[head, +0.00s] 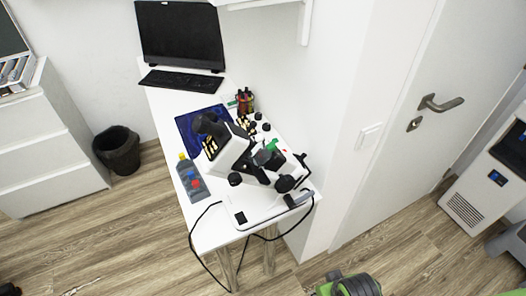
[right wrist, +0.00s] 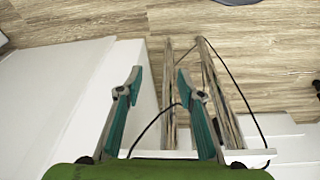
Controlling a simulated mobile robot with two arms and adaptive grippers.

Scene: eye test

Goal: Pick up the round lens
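I cannot pick out the round lens for certain. Several small dark round pieces (head: 262,127) lie on the white desk (head: 168,104) behind the microscope, in the head view, and are too small to tell apart. The black and white microscope (head: 232,150) stands on the desk's near part. My right gripper (right wrist: 158,80) is open and empty in the right wrist view, its teal fingers apart above the floor beside metal legs. A green part of my right arm shows at the bottom of the head view. My left gripper is not recognisable in view.
On the desk are a blue mat (head: 187,130), a grey bottle (head: 190,181), a pen holder (head: 245,102), a keyboard (head: 181,81) and a monitor (head: 180,36). A black cable (head: 203,262) hangs off the near edge. A bin (head: 117,151) stands left; a door (head: 452,75) is right.

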